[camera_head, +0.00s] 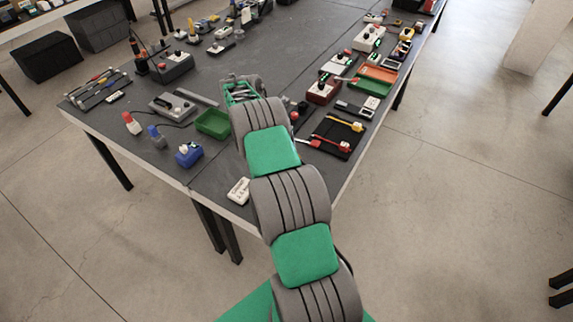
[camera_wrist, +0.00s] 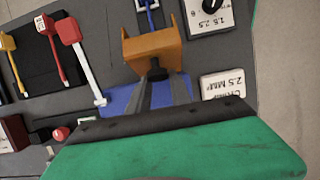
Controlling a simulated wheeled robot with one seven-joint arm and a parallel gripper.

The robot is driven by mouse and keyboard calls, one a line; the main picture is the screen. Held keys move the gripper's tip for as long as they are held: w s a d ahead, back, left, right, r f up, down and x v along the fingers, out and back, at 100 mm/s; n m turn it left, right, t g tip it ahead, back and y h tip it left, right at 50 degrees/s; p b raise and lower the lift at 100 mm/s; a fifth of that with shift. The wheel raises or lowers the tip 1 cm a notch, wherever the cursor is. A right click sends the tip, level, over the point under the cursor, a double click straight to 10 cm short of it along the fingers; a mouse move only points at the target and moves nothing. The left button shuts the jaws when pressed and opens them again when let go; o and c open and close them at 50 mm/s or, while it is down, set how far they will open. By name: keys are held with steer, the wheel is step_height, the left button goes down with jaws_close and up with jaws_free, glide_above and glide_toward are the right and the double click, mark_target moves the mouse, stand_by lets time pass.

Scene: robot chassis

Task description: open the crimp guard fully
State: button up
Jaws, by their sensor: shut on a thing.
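The crimp guard is an orange, box-like cover (camera_wrist: 153,45) in the upper middle of the wrist view, with a small black knob (camera_wrist: 157,72) on its near side. It stands over a blue base (camera_wrist: 118,100), partly hidden by my gripper. My gripper (camera_wrist: 160,82) is shut on the black knob, its two dark fingers reaching in from below. How far the guard is turned open I cannot tell. A white card reading "CRIMP 2.5 MM²" (camera_wrist: 222,84) lies to the right. In the head view my arm hides the guard; the card (camera_head: 238,190) shows beside my arm.
A white dial box (camera_wrist: 208,15) stands close at the upper right of the guard. A black tray (camera_head: 331,148) with red and yellow handled tools lies to the right of my arm. A green bin (camera_head: 213,124) and a blue device (camera_head: 189,155) stand to the left.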

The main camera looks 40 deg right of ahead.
steer(key=shift+w+r+p, duration=0.2)
steer(key=shift+p, duration=0.45)
steer(key=shift+f, duration=0.15)
steer(key=shift+w+a+f, duration=0.2)
steer(key=shift+w+f, duration=0.05)
steer(key=shift+w, duration=0.2)
steer(key=shift+w+a+f, duration=0.15)
steer(key=shift+w+f, duration=0.05)
steer(key=shift+w, duration=0.2)
jaws_close()
steer(key=shift+w+a+f, duration=0.35)
steer(key=shift+w+f, duration=0.25)
steer(key=shift+f, duration=0.05)
jaws_free()
steer(key=o, duration=0.8)
